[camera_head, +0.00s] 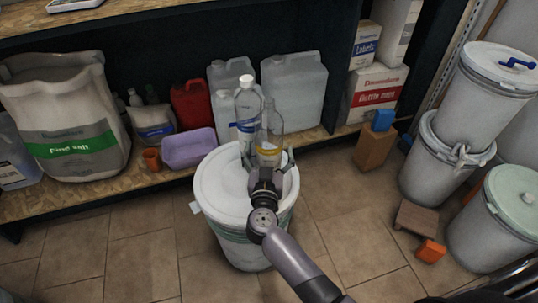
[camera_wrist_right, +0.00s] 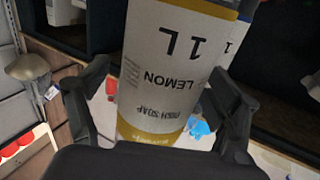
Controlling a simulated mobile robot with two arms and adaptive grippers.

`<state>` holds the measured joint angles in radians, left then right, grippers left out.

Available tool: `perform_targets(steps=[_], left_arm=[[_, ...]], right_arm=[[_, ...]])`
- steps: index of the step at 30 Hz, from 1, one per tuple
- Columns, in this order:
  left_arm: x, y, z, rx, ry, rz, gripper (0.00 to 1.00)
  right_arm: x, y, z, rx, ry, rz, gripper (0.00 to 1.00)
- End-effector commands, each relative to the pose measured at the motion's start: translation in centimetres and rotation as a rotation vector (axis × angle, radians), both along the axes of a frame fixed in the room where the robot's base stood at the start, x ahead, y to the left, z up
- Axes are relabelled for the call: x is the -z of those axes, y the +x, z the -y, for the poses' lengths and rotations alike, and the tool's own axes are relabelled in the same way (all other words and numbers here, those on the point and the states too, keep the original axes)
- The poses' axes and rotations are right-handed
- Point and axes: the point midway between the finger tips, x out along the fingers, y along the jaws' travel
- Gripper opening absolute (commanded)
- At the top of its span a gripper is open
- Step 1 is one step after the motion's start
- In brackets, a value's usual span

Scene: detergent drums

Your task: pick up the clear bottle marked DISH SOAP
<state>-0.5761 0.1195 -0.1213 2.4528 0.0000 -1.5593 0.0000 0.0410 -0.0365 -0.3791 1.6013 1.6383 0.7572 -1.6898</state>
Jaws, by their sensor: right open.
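The clear bottle with a yellow-edged label (camera_head: 268,136) stands upright on the white lidded drum (camera_head: 215,193). In the right wrist view its label (camera_wrist_right: 165,75) reads upside down as DISH SOAP, LEMON, 1L. My right gripper (camera_head: 268,162) is open, with one finger on each side of the bottle's lower part. In the wrist view a gap shows beside the bottle on both sides. Another clear bottle with a blue-banded label and white cap (camera_head: 247,108) stands just behind and to the left. My left gripper is not in view.
Behind the drum a wooden shelf holds a purple tub (camera_head: 188,149), a red canister (camera_head: 193,105) and large clear jugs (camera_head: 294,85). Stacked white drums (camera_head: 441,160) stand at the right. A wooden block (camera_head: 374,148) stands on the tiled floor.

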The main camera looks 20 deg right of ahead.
Motion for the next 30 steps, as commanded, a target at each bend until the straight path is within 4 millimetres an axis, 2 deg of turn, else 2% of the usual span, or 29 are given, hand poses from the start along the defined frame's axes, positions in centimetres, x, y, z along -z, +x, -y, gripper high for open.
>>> perform_targets(steps=[8,30], left_arm=[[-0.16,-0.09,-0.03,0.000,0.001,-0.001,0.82],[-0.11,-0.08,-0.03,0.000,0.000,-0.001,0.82]], right_arm=[[0.00,0.12,0.05,0.000,0.000,-0.001,0.83],[0.01,0.10,0.03,0.000,0.000,-0.001,0.33]])
